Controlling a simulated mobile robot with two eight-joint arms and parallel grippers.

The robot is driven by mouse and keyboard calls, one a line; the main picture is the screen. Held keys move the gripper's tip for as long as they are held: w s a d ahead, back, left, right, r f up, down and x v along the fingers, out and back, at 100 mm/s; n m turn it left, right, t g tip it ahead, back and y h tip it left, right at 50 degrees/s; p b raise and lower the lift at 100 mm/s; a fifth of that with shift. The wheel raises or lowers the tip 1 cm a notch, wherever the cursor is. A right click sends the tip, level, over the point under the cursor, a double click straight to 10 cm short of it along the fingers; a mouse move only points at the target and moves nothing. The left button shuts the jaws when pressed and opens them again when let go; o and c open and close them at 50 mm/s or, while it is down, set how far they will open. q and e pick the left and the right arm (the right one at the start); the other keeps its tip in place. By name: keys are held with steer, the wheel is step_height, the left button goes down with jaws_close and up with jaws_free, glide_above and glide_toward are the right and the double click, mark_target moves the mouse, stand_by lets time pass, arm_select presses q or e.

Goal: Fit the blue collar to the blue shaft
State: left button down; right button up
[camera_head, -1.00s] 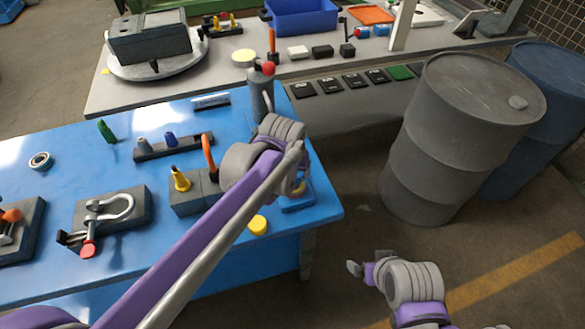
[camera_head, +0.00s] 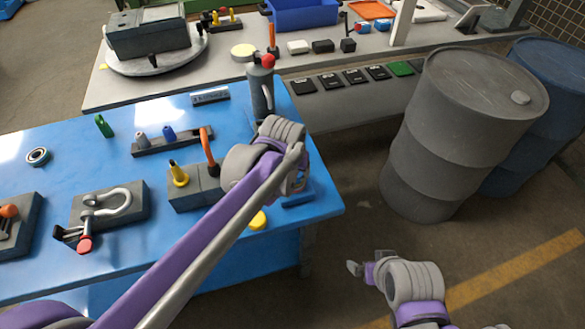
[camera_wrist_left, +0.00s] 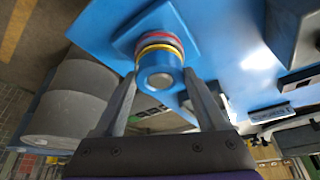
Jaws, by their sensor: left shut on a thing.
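In the left wrist view a blue round piece, which looks like the blue collar (camera_wrist_left: 160,63), sits between my left gripper's fingers (camera_wrist_left: 164,88). A rounded end, probably of the blue shaft (camera_wrist_left: 160,81), shows in its middle. Yellow and red rings (camera_wrist_left: 158,40) lie behind it, close to a blue base plate (camera_wrist_left: 118,22). I cannot tell whether the collar touches the rings. In the head view my left gripper (camera_head: 297,183) is over the table's right end and hides most of this. My right gripper (camera_head: 356,268) is beyond the table, its jaw opening unclear.
The blue table (camera_head: 60,120) carries a shackle block (camera_head: 135,207), a block with a yellow cone (camera_head: 195,195), a dark rack (camera_head: 180,145) and a grey bottle (camera_head: 261,90). A yellow cap (camera_head: 258,221) lies near the front edge. Drums (camera_head: 455,120) stand at the right.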

arm_select(q)
steer(key=shift+f+b, duration=0.3)
steer(key=shift+f, duration=0.25)
jaws_free()
steer(key=d+v, duration=0.1)
steer(key=v, duration=0.9)
steer(key=shift+s+a+r+p, duration=0.2)
steer(key=shift+a+r+p, duration=0.2)
steer(key=shift+a, duration=0.1)
steer(key=s+a+f+n+p, duration=0.1)
steer(key=s+a+f, duration=0.4)
steer(key=s+a, duration=0.3)
steer(key=s+a+f+n+t+y+p, duration=0.1)
steer(key=s+a+f, duration=0.5)
steer(key=s+a, duration=0.2)
steer(key=shift+s+a+p, duration=0.3)
steer(key=shift+s+a, duration=0.05)
steer(key=shift+s, duration=0.35)
